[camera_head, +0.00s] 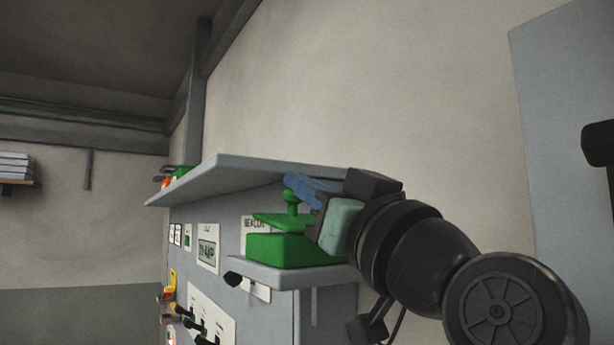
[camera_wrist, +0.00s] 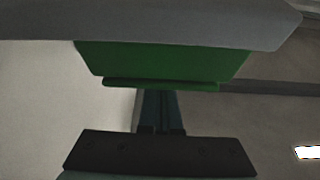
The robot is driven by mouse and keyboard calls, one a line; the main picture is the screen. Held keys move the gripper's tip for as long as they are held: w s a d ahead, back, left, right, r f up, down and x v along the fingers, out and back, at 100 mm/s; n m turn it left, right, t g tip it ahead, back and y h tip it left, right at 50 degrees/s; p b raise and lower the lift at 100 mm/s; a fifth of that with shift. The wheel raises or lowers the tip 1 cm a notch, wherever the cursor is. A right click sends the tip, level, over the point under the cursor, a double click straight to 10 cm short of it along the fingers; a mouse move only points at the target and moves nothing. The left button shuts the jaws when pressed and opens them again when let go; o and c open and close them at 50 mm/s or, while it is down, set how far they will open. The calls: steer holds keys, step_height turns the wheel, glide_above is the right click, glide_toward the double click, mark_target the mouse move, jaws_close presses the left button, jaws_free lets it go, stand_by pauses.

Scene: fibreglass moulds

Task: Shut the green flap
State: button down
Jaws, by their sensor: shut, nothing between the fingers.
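The green flap (camera_head: 278,219) is a thin plate above a green box (camera_head: 290,250) on the grey cabinet's small ledge. A green knob-like post (camera_head: 291,196) stands above the plate. A narrow gap shows between flap and box at the left, so the flap looks slightly raised. My gripper (camera_head: 298,186), with blue fingers, is shut and empty beside the top of the post; I cannot tell whether it touches. It hides the right end of the flap. In the wrist view, the shut fingers (camera_wrist: 160,100) point at the green box (camera_wrist: 165,60) and a green edge (camera_wrist: 160,85).
A grey canopy (camera_head: 235,170) overhangs the box and my fingers closely. The grey ledge (camera_head: 290,275) lies beneath. The cabinet front (camera_head: 225,275) carries labels, levers and a yellow part (camera_head: 172,280). A grey-blue panel (camera_head: 565,130) stands at the right.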

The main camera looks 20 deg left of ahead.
steer(key=shift+w+a+f+b, duration=0.1)
steer(key=shift+f+b, duration=0.3)
steer(key=shift+b, duration=0.15)
steer(key=shift+w+a, duration=0.1)
steer(key=shift+r, duration=0.1)
steer(key=shift+s+d+f+b, duration=0.25)
steer(key=shift+d+f+b, duration=0.05)
steer(key=shift+b, duration=0.15)
steer(key=b+v, duration=0.6)
steer(key=v, duration=0.6)
steer(key=shift+r, duration=0.25)
